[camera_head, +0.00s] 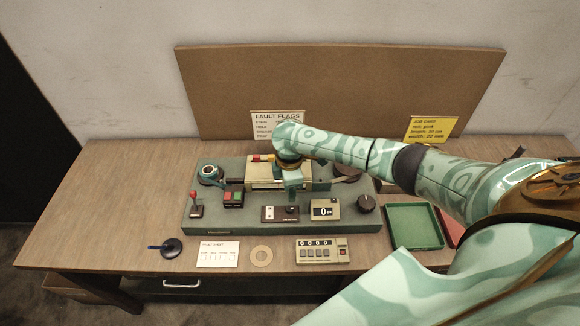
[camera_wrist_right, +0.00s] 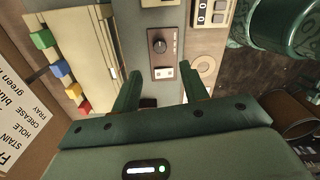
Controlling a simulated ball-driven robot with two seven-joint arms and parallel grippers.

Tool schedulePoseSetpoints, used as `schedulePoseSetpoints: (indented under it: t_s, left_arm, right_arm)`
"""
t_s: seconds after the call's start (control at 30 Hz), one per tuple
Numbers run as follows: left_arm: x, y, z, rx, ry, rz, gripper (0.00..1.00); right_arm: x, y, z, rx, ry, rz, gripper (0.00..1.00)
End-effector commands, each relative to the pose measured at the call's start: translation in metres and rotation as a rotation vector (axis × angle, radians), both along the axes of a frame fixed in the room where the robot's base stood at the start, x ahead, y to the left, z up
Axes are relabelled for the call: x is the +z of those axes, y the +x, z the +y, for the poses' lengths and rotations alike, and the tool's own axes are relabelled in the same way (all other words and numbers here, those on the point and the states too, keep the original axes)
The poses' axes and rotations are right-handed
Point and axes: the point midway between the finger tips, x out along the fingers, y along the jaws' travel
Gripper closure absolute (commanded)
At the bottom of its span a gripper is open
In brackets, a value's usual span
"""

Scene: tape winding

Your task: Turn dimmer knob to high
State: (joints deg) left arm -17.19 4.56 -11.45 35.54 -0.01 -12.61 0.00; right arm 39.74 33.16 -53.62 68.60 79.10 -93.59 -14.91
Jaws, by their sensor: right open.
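A small dark panel (camera_head: 280,214) on the green machine base carries a round black knob (camera_head: 292,211) and a pale switch. The same knob shows in the right wrist view (camera_wrist_right: 159,46), with a white pointer mark, and the pale switch (camera_wrist_right: 163,73) beside it. My right gripper (camera_head: 293,190) is above the machine, just behind this panel. In the wrist view its two fingers (camera_wrist_right: 159,72) are apart, with nothing between them, and the knob lies beyond the fingertips. Fingertip height above the panel is unclear. My left gripper is not in view.
Red and green buttons (camera_head: 233,198), a red-tipped lever (camera_head: 196,203), a counter (camera_head: 325,209) and a larger dark knob (camera_head: 366,203) surround the panel. A green tray (camera_head: 414,248) stands to the right. A cardboard ring (camera_head: 261,256) lies in front.

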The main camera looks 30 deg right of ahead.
Motion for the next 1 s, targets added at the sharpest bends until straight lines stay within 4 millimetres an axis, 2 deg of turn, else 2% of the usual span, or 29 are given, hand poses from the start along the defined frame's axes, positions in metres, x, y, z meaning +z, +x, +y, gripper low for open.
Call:
schedulePoseSetpoints:
  t_s: [0.03, 0.1, 0.3, 0.47, 1.0]
  left_arm:
    - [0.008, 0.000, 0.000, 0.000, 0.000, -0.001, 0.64]
    - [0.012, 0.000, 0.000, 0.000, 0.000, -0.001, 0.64]
    - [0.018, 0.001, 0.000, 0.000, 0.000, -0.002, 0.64]
    - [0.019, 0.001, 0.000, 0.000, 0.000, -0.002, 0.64]
    - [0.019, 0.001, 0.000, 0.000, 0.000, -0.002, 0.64]
  right_arm:
    - [0.017, 0.001, 0.000, 0.002, 0.000, -0.003, 0.56]
    - [0.032, 0.001, 0.000, 0.001, -0.001, -0.003, 0.56]
    - [0.060, 0.000, 0.000, -0.001, 0.000, -0.001, 0.56]
    - [0.065, 0.000, 0.000, 0.000, 0.000, 0.000, 0.56]
    - [0.065, 0.000, 0.000, 0.000, 0.000, 0.001, 0.56]
